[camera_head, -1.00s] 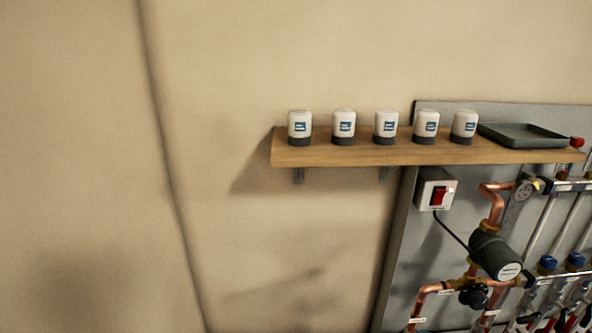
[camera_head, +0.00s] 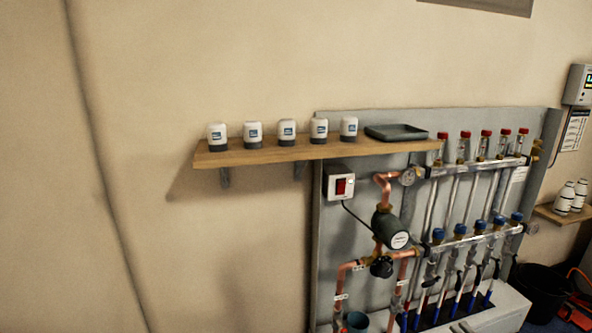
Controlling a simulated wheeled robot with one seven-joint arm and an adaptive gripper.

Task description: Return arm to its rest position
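My arm and gripper are not in the head camera view, so the gripper's state does not show. The view shows a wall with a wooden shelf (camera_head: 260,155). Several white actuator caps with dark bases stand upright in a row on it, such as the leftmost cap (camera_head: 217,137) and the rightmost cap (camera_head: 349,128). A dark shallow tray (camera_head: 397,132) lies at the shelf's right end.
A grey panel (camera_head: 335,228) carries the copper manifold, a pump (camera_head: 389,227), a red switch (camera_head: 341,187) and valves with blue knobs. At right are a small shelf with white bottles (camera_head: 565,197) and a black bucket (camera_head: 538,289). The left wall is bare.

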